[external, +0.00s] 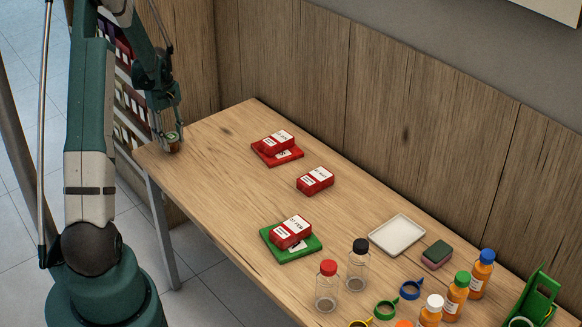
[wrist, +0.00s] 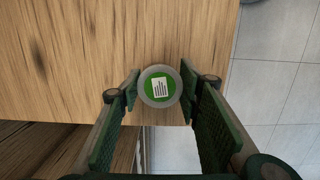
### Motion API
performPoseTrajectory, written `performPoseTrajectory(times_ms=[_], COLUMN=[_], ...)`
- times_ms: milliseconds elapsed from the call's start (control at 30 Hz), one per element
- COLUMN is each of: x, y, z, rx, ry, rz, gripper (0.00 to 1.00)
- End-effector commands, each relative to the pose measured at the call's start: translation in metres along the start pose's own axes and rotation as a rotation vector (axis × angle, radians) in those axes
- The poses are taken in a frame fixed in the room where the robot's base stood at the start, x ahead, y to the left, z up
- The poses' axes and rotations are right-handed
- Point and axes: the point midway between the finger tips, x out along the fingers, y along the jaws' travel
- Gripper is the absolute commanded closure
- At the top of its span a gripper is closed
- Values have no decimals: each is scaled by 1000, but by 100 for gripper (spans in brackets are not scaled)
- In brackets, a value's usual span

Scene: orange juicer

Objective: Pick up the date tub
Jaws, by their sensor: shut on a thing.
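The date tub (wrist: 158,88) is a small round tub with a green top and a white printed label, seen from above in the wrist view. In the external view the tub (external: 173,143) is at the table's far left corner, partly covered by my fingers. My gripper (wrist: 158,92) has one finger on each side of the tub and is shut on it. In the external view my gripper (external: 169,130) points down over that corner. I cannot tell whether the tub touches the table.
The wooden table (external: 215,150) has red boxes (external: 315,181), one on a red mat (external: 290,158) and one on a green mat (external: 305,248). A white tray (external: 397,235), a sponge (external: 436,255), jars (external: 327,290) and orange bottles (external: 456,297) stand at the near right. A wooden wall runs behind.

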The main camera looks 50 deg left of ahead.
Motion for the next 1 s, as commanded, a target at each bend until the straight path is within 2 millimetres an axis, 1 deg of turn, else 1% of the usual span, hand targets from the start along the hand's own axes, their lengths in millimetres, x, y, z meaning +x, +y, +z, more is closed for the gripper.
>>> performPoseTrajectory(times_ms=[167,400,600,800,1000], x=[-18,-52,-78,-90,-92], y=[0,0,0,0,0], z=[3,7,10,11,11], rx=[0,0,0,0,0], ry=[0,0,0,0,0], rz=[0,0,0,0,0], gripper=[78,78,78,78,78])
